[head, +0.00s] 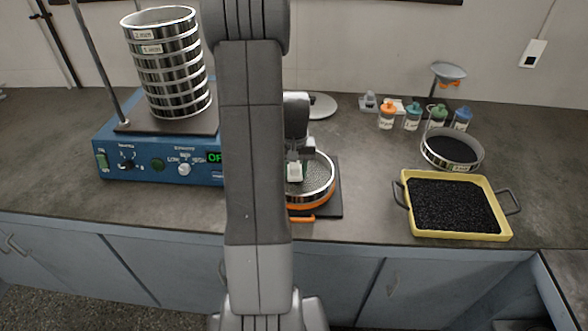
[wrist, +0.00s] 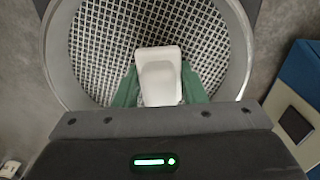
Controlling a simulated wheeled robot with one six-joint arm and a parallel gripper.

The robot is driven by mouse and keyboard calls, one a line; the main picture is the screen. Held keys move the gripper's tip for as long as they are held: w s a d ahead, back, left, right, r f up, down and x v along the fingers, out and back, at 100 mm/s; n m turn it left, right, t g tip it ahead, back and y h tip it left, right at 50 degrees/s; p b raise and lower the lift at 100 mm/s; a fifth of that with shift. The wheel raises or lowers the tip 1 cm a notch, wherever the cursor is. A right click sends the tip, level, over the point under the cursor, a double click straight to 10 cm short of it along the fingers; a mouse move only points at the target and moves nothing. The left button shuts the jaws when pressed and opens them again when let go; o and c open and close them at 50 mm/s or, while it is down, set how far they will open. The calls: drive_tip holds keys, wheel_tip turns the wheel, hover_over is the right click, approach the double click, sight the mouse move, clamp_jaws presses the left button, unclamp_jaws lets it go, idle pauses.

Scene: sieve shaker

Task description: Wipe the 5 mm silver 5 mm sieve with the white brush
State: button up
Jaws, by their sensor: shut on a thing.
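A round silver sieve (head: 322,189) with a wire mesh stands on the counter, partly hidden behind my arm in the head view. Its mesh (wrist: 95,40) and pale rim fill most of the wrist view. No size label is readable on it. My gripper (wrist: 160,92) points down over the mesh, with its green fingers shut on the white brush (wrist: 159,78). The brush (head: 294,171) is inside the rim's outline, low over the mesh. I cannot tell whether its underside touches the mesh.
Orange parts (head: 302,207) and a dark pad (head: 333,208) show under the sieve. The blue shaker (head: 135,178) with stacked sieves (head: 170,75) stands left. Right are a yellow tray (head: 455,238) of black grains, another sieve (head: 452,163) and several small bottles (head: 411,122).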

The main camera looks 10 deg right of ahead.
sight(297, 165)
drive_tip(key=shift+s+d, duration=0.2)
drive_tip(key=r, duration=0.1)
drive_tip(key=r+p, duration=0.1)
drive_tip(key=shift+s+d+r, duration=0.15)
drive_tip(key=shift+d+r, duration=0.15)
drive_tip(key=shift+d, duration=0.05)
drive_tip(key=shift+a+r+p, duration=0.25)
drive_tip(key=shift+r+p, duration=0.4)
drive_tip(key=shift+d+r+p, duration=0.1)
drive_tip(key=shift+r+p, duration=1.35)
drive_tip(key=shift+r, duration=0.7)
drive_tip(key=shift+f, duration=0.1)
